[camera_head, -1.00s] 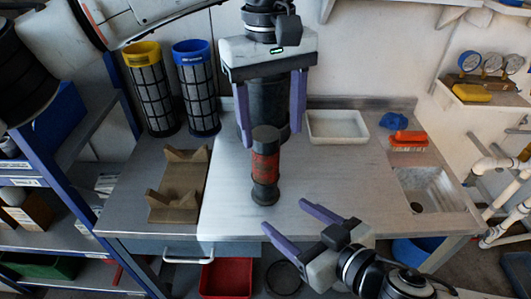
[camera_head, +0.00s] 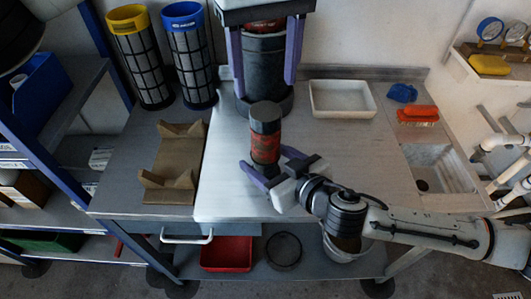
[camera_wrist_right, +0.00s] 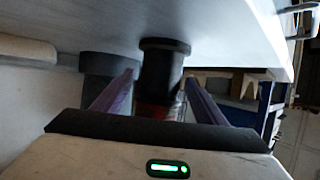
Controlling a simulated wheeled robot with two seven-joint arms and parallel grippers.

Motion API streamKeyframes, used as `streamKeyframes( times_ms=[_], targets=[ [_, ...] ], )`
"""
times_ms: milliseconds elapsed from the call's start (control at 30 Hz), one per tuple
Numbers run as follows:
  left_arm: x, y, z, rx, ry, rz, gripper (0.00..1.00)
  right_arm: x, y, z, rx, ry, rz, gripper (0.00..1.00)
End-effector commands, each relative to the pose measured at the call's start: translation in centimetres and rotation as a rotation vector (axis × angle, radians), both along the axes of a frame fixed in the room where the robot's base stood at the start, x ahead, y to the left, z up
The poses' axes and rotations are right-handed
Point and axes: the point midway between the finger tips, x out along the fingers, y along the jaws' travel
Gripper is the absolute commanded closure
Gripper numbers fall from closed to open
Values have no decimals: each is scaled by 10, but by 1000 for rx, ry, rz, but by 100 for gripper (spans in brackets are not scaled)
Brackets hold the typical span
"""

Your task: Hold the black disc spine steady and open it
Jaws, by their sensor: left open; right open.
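A slim black cylinder with a red middle band (camera_head: 265,148), which seems to be the disc spine, stands upright on the steel bench. My right gripper (camera_head: 266,160) is open, with its fingers on both sides of the cylinder's lower part. In the right wrist view the cylinder (camera_wrist_right: 160,66) stands between the two open fingers; contact cannot be told. My left gripper (camera_head: 263,86) is open higher up, its fingers hanging on either side of a large black cylinder (camera_head: 263,75) with a red part near its top. The slim cylinder's base is partly hidden by my right gripper.
A brown two-notched cradle (camera_head: 168,165) lies on the left. Yellow-topped (camera_head: 142,60) and blue-topped (camera_head: 188,58) mesh cartridges stand behind it. A white tray (camera_head: 343,112), a red brush (camera_head: 418,115) and a sink (camera_head: 440,172) are at right.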

Motion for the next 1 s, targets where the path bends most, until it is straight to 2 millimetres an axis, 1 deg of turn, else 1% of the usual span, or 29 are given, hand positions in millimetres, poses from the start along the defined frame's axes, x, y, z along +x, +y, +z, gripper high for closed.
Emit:
streamKeyframes(
  times_ms=[300,367,400,467,700,767,867,1000],
  targets=[
    [0,0,0,0,0,0,39,2,2,-1,0,0,1,34],
    [0,0,0,0,0,0,39,2,2,-1,0,0,1,43],
    [0,0,0,0,0,0,39,2,2,-1,0,0,1,50],
    [0,0,0,0,0,0,39,2,2,-1,0,0,1,60],
    [0,0,0,0,0,0,39,2,2,0,0,-1,1,100],
    [0,0,0,0,1,-7,39,2,2,0,1,-2,1,100],
    [0,0,0,-1,2,-62,39,2,2,0,1,-3,1,100],
    [1,0,0,-3,5,-253,39,3,2,0,1,-3,1,100]
  ],
)
